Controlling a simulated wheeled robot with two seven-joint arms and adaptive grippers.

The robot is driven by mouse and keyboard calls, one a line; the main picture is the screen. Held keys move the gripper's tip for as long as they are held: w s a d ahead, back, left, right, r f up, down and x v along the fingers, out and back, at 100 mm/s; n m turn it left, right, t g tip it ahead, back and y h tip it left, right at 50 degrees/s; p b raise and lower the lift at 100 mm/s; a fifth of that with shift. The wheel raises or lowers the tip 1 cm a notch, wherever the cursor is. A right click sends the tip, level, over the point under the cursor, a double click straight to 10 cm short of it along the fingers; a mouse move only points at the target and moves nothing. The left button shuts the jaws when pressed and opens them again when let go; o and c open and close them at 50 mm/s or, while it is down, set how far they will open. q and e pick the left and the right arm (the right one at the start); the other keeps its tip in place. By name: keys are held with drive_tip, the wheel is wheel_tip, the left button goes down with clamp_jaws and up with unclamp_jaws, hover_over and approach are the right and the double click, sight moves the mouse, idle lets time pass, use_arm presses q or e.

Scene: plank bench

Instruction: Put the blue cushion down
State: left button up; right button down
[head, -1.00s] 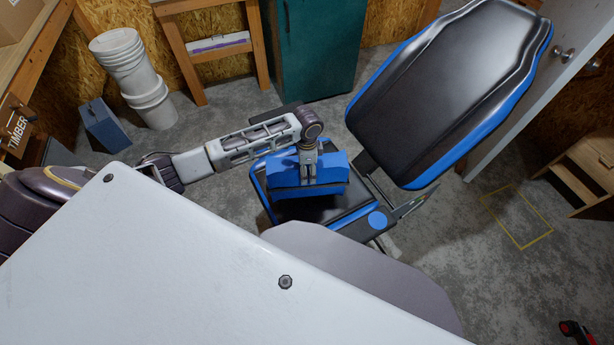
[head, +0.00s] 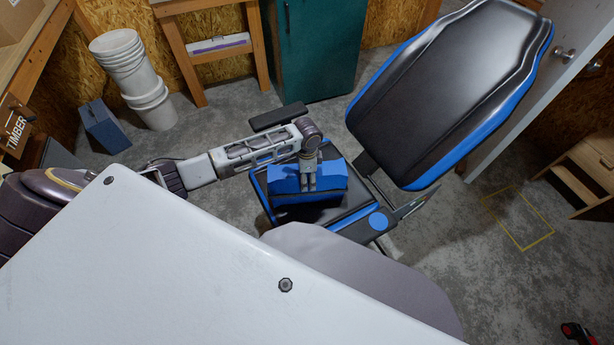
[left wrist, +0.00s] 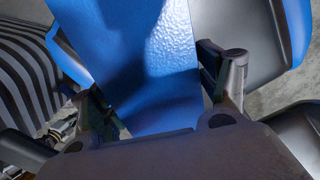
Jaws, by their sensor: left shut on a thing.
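The blue cushion (head: 332,176) is at the black, blue-edged seat of a reclining chair (head: 330,213) in the head view. My left gripper (head: 307,187) points down and is shut on the cushion, with its fingers around the cushion's middle. In the left wrist view the cushion (left wrist: 165,60) fills the space between the two fingers. The cushion is over the seat; I cannot tell whether its underside touches it. My right gripper is not in view.
The chair's tall backrest (head: 445,95) leans at the right of the seat. An armrest (head: 278,117) stands behind my left forearm. White buckets (head: 135,75), a blue box (head: 104,126) and a green cabinet (head: 318,50) stand further back. The floor at right is mostly clear.

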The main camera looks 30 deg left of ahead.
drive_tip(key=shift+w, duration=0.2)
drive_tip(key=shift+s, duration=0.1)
use_arm(q)
drive_tip(key=o, duration=1.7)
drive_tip(key=shift+f, duration=0.1)
drive_tip(key=shift+o, duration=1.4)
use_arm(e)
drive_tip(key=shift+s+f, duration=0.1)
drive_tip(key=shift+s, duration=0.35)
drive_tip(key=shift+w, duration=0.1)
